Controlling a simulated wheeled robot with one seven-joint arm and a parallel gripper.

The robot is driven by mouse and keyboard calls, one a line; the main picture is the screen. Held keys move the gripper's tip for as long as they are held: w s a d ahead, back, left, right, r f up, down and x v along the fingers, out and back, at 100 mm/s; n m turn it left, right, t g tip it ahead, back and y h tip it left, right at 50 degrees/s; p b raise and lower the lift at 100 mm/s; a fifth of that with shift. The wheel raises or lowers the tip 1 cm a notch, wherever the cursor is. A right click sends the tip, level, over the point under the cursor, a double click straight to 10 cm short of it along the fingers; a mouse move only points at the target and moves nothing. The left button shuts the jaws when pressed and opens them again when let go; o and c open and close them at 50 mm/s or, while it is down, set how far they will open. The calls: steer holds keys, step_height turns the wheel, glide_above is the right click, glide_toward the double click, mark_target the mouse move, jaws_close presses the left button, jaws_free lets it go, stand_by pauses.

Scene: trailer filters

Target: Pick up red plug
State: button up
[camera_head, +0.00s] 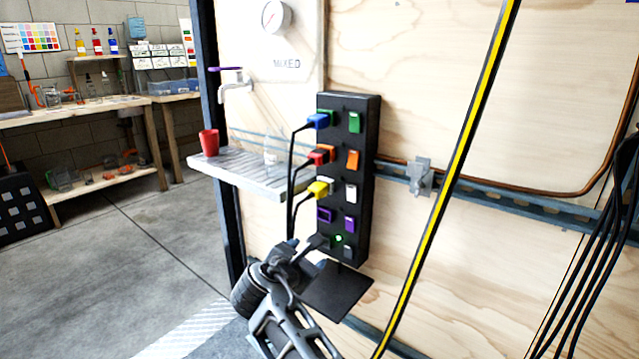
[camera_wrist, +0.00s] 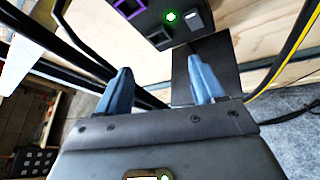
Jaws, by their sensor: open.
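The red plug (camera_head: 318,156) sits in the black socket panel (camera_head: 363,220) on the wooden wall, in the second row from the top. It is between the blue plug (camera_head: 318,121) above and the yellow plug (camera_head: 319,188) below, each with a black cable hanging down. My gripper (camera_head: 305,245) is at the panel's lower end, below and apart from the red plug. In the wrist view my gripper (camera_wrist: 161,88) is open with two blue fingers and nothing between them. The lower panel (camera_wrist: 150,22) shows there, with a green light; the red plug is out of that view.
A dark plate (camera_head: 338,291) sticks out below the panel. A slatted shelf (camera_head: 240,176) with a red cup (camera_head: 209,142) and a clear bottle (camera_head: 272,155) is left of the panel. A yellow-black strip (camera_head: 447,180) runs diagonally at right. Black cables hang close to my gripper.

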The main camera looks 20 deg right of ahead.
steer(key=w+r+h+b, duration=0.2)
steer(key=w+r, duration=0.2)
steer(key=r, duration=0.3)
steer(key=n+g+h+b, duration=0.1)
steer(key=g+h+b, duration=0.1)
steer(key=h, duration=0.1)
glide_toward(312, 157)
steer(key=w+d, duration=0.2)
steer(key=shift+w+d+f+b, duration=0.35)
steer(key=shift+w+d+f, duration=0.2)
steer(key=shift+w+d, duration=0.35)
steer(key=x, duration=0.1)
steer(key=b+x, duration=0.1)
steer(key=x, duration=0.1)
steer(key=b+x, duration=0.1)
steer(key=shift+s+d+f, duration=0.1)
steer(key=shift+s+d, duration=0.05)
steer(key=shift+d, duration=0.6)
steer(key=c, duration=1.2)
